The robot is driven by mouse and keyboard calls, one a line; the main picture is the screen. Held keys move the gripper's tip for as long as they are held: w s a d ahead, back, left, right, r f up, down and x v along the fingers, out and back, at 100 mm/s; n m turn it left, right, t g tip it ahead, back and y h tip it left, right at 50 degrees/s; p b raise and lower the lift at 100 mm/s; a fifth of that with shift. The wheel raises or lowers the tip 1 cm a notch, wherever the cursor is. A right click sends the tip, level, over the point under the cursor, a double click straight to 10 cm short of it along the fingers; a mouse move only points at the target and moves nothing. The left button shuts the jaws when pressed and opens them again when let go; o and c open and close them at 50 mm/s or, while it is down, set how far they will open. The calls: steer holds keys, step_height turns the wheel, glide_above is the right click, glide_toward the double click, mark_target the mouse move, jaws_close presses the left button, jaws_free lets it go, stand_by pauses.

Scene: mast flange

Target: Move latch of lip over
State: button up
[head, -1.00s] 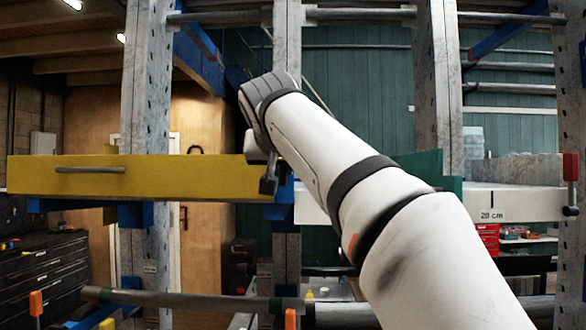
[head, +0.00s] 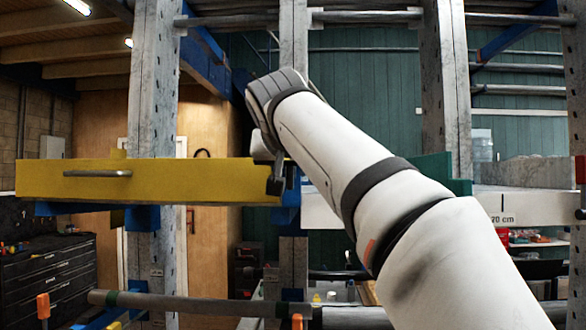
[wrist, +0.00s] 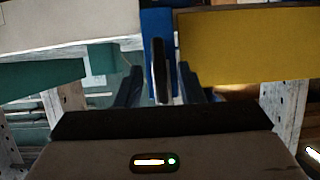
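The long yellow lip (head: 150,182) lies level across the left of the head view, with a grey handle on its face. Its right end is beside my gripper (head: 275,180). A dark upright bar (wrist: 160,68), which looks like the latch, stands in front of a blue post (wrist: 151,25) in the wrist view. It is between the two dark fingers of my gripper (wrist: 160,88), with a gap on each side. The fingers are apart. The yellow lip (wrist: 250,45) is right of the bar in the wrist view. My wrist hides part of the latch area in the head view.
A white beam marked 20 cm (head: 490,208) runs at the right. A dark drawer cabinet (head: 50,270) stands at the far left.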

steer(key=v, duration=0.7)
steer(key=shift+s+b, duration=0.15)
steer(key=shift+b, duration=0.25)
steer(key=shift+r, duration=0.1)
steer(key=s+d+f+n+g, duration=0.1)
steer(key=d+f+g, duration=0.15)
steer(key=f, duration=0.65)
steer(key=s+d+f+g, duration=0.1)
steer(key=d+f, duration=0.3)
steer(key=f, duration=0.5)
steer(key=s+d+f+n+g, duration=0.1)
steer(key=s+d+f+g, duration=0.15)
steer(key=f, duration=0.65)
steer(key=s+d+f+g, duration=0.1)
steer(key=s+d+f, duration=0.1)
steer(key=s+f, duration=0.3)
steer(key=s+d+f+g, duration=0.1)
steer(key=s+f, duration=0.4)
steer(key=f, duration=0.7)
steer(key=s+d+f+m+g+y, duration=0.1)
steer(key=s+d+f+g, duration=0.1)
steer(key=s+f, duration=0.3)
step_height(320, 180, down, 4)
steer(key=shift+s+d+r, duration=0.25)
steer(key=shift+d, duration=0.35)
